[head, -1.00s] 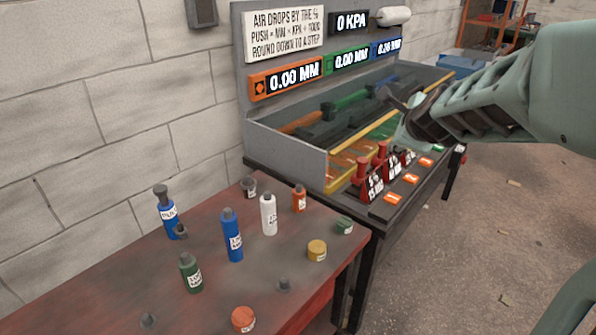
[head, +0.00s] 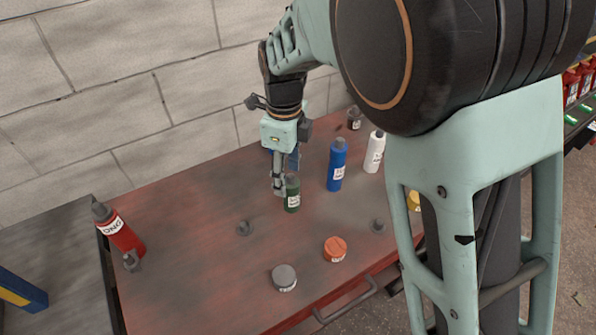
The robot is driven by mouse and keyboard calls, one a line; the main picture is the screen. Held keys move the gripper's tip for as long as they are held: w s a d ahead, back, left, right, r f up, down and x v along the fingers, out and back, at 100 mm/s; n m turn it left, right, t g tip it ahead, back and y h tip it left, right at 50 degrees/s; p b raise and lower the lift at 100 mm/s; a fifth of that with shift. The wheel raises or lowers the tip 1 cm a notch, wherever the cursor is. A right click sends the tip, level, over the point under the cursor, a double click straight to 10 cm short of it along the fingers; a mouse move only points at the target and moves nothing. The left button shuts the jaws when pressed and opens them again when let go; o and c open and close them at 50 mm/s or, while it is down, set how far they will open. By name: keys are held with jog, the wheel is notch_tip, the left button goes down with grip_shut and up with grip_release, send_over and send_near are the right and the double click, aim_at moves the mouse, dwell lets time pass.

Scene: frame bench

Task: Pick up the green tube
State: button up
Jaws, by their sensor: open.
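The green tube (head: 292,196) stands upright on the red bench top (head: 190,260), with a white label on its side and a grey cap. My gripper (head: 279,188) points down right at the tube, against its left side in the picture. The jaws are open. One finger shows just left of the tube; the other finger is not clear to see, so I cannot tell whether the tube is between the jaws or whether they touch it.
A blue tube (head: 337,168) and a white tube (head: 375,152) stand to the right. Another blue tube (head: 293,159) is partly hidden behind my gripper. A red tube (head: 120,232) is at the left.

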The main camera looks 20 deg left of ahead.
aim_at(291, 198)
jog(key=f, duration=0.9)
jog(key=shift+d+b, duration=0.4)
jog(key=shift+c, duration=0.4)
grip_shut()
